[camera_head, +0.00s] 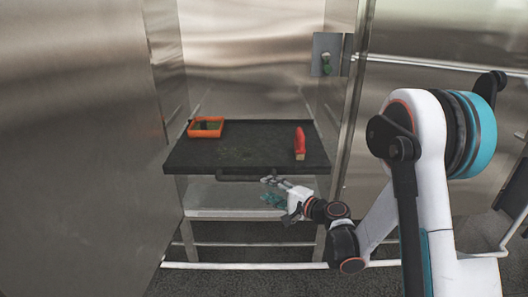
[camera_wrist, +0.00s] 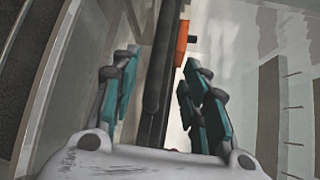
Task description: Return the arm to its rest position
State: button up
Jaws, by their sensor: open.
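My gripper (camera_head: 270,190) is at the front edge of a dark-topped table (camera_head: 250,158), beside the dark handle bar (camera_head: 236,179) under that edge. In the wrist view my gripper (camera_wrist: 158,80) is open, with teal-padded fingers spread on either side. A long dark bar (camera_wrist: 155,70) runs between them in that view, and nothing is clamped. I cannot tell whether the fingers reach around the bar or only line up with it. My white arm (camera_head: 378,220) stretches from the right, low in front of the table.
An orange tray (camera_head: 206,134) with something dark inside sits at the table's back left. A red object (camera_head: 300,140) stands at its right side. Metal walls (camera_head: 80,150) flank the alcove on the left, and a metal door edge (camera_head: 352,110) stands on the right.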

jog(key=s+d+r+n+g+h, duration=0.3)
jog(key=s+r+n+h, duration=0.25)
jog(key=s+r, duration=0.6)
jog(key=s+d+n+h, duration=0.1)
jog(key=s+d, duration=0.3)
jog(key=s, duration=0.4)
jog(key=s+d+n+g+h, duration=0.1)
jog(key=s+d+n+h, duration=0.1)
jog(key=s, duration=0.5)
jog(key=s+d+n+h, duration=0.2)
jog(key=s+d, duration=0.3)
jog(key=s, duration=0.3)
jog(key=shift+s+d+f+g+h, duration=0.3)
jog(key=shift+d+f+h, duration=0.05)
jog(key=shift+d+h, duration=0.1)
